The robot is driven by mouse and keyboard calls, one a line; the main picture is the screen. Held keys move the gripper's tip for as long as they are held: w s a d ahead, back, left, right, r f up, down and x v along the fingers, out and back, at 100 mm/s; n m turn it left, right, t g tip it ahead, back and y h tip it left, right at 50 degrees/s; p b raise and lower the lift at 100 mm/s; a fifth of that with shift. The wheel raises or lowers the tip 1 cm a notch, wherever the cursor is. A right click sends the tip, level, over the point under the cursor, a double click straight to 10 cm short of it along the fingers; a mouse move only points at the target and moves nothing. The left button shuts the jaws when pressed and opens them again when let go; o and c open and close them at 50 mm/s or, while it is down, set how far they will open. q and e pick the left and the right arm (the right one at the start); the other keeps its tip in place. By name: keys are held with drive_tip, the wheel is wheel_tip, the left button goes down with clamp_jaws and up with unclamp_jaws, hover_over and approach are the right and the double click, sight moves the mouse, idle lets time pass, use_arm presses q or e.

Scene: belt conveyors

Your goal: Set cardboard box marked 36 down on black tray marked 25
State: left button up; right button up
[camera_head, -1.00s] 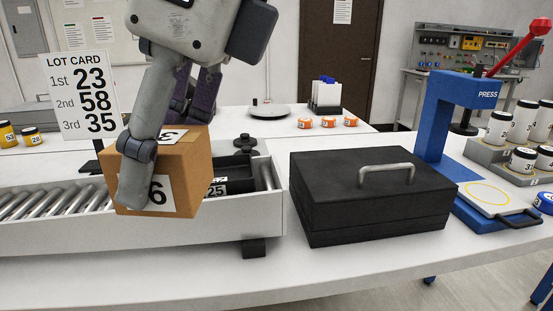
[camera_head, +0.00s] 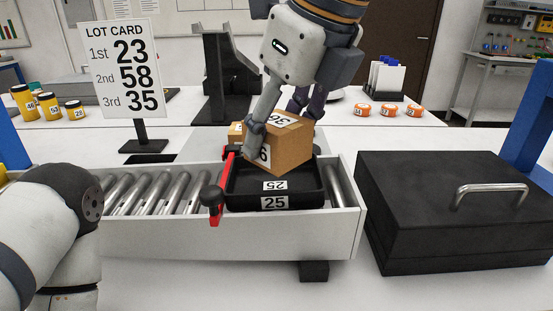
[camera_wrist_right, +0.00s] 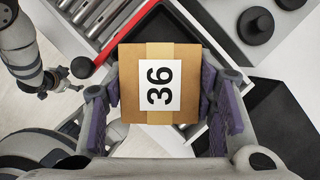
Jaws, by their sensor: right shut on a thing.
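The cardboard box marked 36 (camera_head: 292,147) is held in my right gripper (camera_wrist_right: 160,108), with purple finger pads on its two sides in the right wrist view. In the head view one finger covers part of its front label. The black tray marked 25 (camera_head: 308,198) lies on the right part of the roller conveyor. The box appears over the tray's rear part; I cannot tell whether it touches the tray. In the wrist view the box hides much of the tray (camera_wrist_right: 150,27). My left arm shows at lower left in the head view; its jaws cannot be made out.
A red bar (camera_head: 226,177) with a black knob (camera_head: 211,196) stands at the tray's left side, by the rollers (camera_head: 150,192). A black case (camera_head: 430,235) lies to the right. A lot card (camera_head: 125,68) stands behind the conveyor.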

sight(293, 120)
drive_tip(key=f, duration=0.1)
drive_tip(key=w+f, duration=0.1)
drive_tip(key=f, duration=0.1)
drive_tip(key=w+f, duration=0.1)
drive_tip(key=f, duration=0.1)
drive_tip(key=shift+a, duration=0.15)
drive_tip(key=shift+f, duration=0.25)
drive_tip(key=o, duration=1.2)
drive_tip(key=shift+f, duration=0.15)
drive_tip(key=v, duration=1.2)
